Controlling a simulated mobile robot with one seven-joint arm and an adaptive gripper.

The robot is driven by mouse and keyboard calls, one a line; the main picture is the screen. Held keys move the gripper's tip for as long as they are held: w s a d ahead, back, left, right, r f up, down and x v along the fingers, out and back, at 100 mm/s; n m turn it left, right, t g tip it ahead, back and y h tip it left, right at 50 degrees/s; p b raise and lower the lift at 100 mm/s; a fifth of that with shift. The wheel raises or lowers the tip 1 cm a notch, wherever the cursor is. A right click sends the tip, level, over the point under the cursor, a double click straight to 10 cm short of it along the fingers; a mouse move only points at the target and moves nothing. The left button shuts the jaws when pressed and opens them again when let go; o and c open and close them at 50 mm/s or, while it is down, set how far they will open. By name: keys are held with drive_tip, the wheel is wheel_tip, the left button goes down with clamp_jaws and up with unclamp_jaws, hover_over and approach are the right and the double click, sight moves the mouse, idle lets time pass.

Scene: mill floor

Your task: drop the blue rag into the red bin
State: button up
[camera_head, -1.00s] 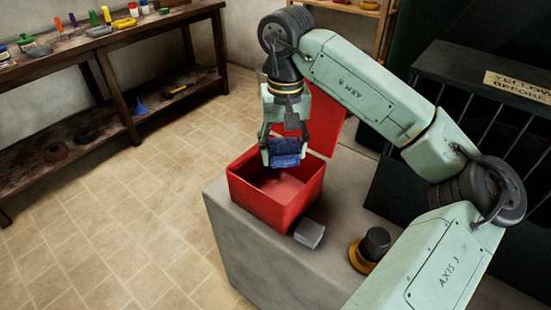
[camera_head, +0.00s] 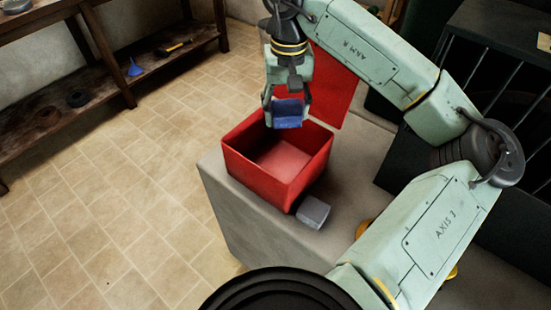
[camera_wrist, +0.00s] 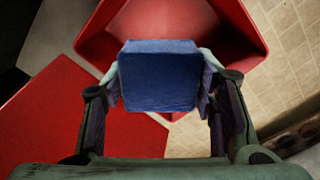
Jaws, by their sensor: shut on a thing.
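The blue rag (camera_head: 288,110) is a folded block held between the fingers of my gripper (camera_head: 287,122). In the wrist view the blue rag (camera_wrist: 160,76) fills the gap between the fingertips (camera_wrist: 160,92), and my gripper is shut on it. The red bin (camera_head: 262,178) stands open on a grey block, its red lid (camera_head: 335,88) raised at the back. My gripper and the rag are above the bin's back part, near its rear rim. In the wrist view the red bin (camera_wrist: 125,22) lies behind the rag. The bin's visible floor is bare.
A small grey box (camera_head: 313,212) sits beside the bin on the grey block (camera_head: 235,215). A yellow-based object (camera_head: 362,228) is mostly hidden by my arm. A wooden shelf bench (camera_head: 110,70) stands at the left. Open tiled floor (camera_head: 100,210) lies between.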

drive_tip(key=shift+f, duration=0.55)
drive_tip(key=o, duration=1.4)
wheel_tip(320, 180, up, 12)
drive_tip(key=shift+r, duration=0.1)
